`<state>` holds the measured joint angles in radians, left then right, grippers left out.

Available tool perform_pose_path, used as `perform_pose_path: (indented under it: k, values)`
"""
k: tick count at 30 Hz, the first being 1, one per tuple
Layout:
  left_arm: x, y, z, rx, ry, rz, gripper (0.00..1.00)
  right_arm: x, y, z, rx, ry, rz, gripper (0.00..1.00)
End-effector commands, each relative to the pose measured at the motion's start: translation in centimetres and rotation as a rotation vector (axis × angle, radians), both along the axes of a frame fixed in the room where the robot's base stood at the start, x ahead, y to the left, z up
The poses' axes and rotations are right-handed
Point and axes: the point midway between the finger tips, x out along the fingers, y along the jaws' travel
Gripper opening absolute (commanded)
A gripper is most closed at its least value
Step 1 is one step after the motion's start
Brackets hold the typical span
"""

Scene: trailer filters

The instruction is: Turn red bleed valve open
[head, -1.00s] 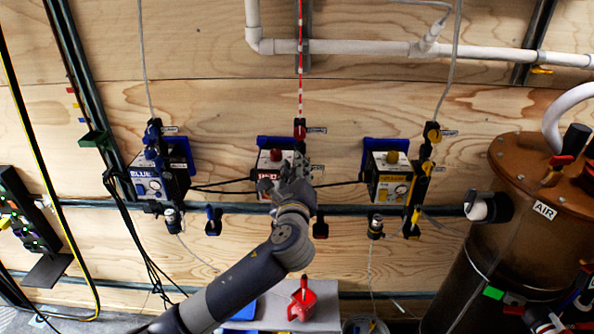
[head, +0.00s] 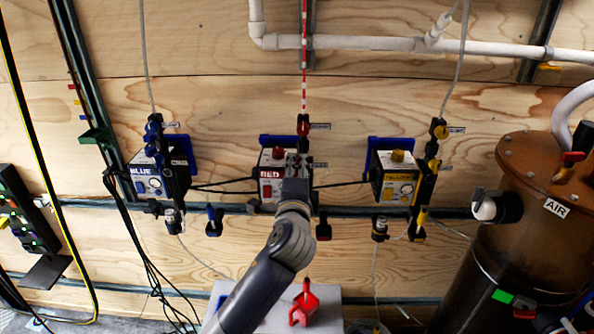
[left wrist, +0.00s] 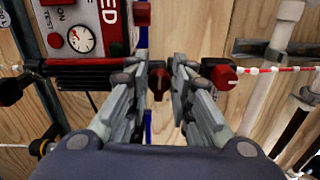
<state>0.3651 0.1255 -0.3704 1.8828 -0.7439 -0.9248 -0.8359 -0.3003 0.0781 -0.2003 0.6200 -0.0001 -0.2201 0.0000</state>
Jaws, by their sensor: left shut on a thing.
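The red pump box (head: 271,172) is mounted on the plywood wall, with a column of red-handled valves on its right side. My left gripper (left wrist: 169,70) is shut on a red valve handle (left wrist: 158,84), which shows between its fingertips in the left wrist view. Another red valve (left wrist: 222,77) sits just right of the fingers there, and the same valve shows above the gripper in the head view (head: 303,126). A third red handle (left wrist: 142,14) shows at the top. In the head view my left gripper (head: 297,165) partly hides the valve column. My right gripper is not in view.
A blue pump box (head: 148,180) stands to the left and a yellow one (head: 397,182) to the right. A red-and-white striped line (head: 303,70) runs up from the valves. A brown air tank (head: 520,240) stands at right.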

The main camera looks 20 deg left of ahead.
Motion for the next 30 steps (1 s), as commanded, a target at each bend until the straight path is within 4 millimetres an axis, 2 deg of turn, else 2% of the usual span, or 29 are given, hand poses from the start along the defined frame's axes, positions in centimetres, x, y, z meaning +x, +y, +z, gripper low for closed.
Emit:
perform_pose_path:
  k: [7,21,22,23,24,30]
  values:
    - [-0.01,-0.02,-0.26,-0.062,-0.014,0.0,0.0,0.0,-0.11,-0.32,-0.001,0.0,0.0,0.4]
    - [-0.01,-0.01,-0.24,-0.072,-0.017,0.0,0.0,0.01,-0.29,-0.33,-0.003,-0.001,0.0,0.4]
    - [-0.01,-0.02,-0.24,-0.072,-0.017,0.0,0.26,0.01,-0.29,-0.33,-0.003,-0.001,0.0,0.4]
    - [-0.01,-0.02,-0.24,-0.072,-0.017,0.0,0.33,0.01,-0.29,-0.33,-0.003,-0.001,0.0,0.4]
    - [0.0,-0.02,-0.23,-0.072,-0.018,0.0,0.36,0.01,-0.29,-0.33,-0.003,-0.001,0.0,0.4]
    - [0.0,-0.02,-0.16,-0.071,-0.018,0.0,0.36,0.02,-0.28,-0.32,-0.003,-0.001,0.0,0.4]
